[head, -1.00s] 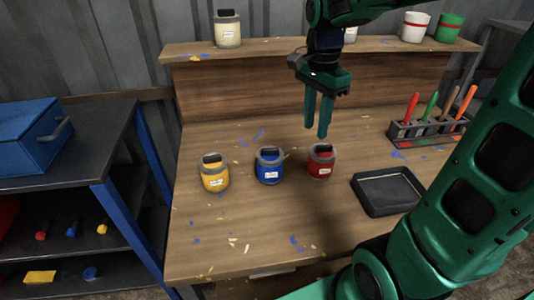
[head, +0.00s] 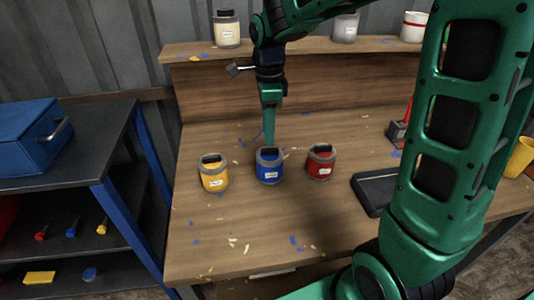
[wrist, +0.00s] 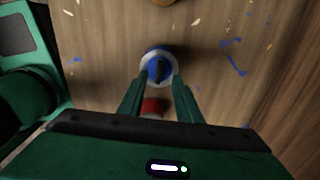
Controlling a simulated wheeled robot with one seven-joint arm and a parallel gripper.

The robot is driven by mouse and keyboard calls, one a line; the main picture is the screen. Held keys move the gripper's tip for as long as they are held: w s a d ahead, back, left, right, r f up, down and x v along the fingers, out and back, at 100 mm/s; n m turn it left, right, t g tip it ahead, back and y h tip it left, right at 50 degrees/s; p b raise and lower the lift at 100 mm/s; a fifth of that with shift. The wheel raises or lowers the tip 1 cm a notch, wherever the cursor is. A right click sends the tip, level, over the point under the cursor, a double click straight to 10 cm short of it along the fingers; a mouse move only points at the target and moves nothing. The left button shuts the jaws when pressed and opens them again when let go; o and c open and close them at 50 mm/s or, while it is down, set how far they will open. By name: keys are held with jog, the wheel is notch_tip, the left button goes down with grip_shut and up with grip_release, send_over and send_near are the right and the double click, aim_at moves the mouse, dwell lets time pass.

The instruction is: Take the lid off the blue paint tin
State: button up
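The blue paint tin (head: 269,172) stands upright on the workbench between a yellow tin (head: 214,176) and a red tin (head: 321,164). Its grey lid with a dark raised grip (head: 269,152) is on it. My gripper (head: 269,140) points down above or just behind the blue tin in the head view, fingers seen edge-on. In the wrist view my gripper (wrist: 159,90) has its fingers apart with nothing between the tips, and the blue tin's lid (wrist: 158,68) lies just beyond them. Contact with the lid is not visible. The red tin (wrist: 154,106) shows partly between the fingers.
A black tray (head: 372,190) lies on the bench at right, partly hidden by my arm. A raised shelf (head: 215,50) at the back holds several tins. Paint flecks mark the bench. A blue toolbox (head: 30,138) sits on the left rack. The front of the bench is clear.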

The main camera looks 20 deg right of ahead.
aim_at(270, 149)
jog(key=shift+s+d+f, duration=0.1)
jog(key=shift+d+f, duration=0.05)
jog(key=shift+f, duration=1.2)
jog(key=shift+d+f, duration=0.1)
jog(key=shift+f, duration=1.2)
jog(key=shift+c, duration=0.3)
grip_shut()
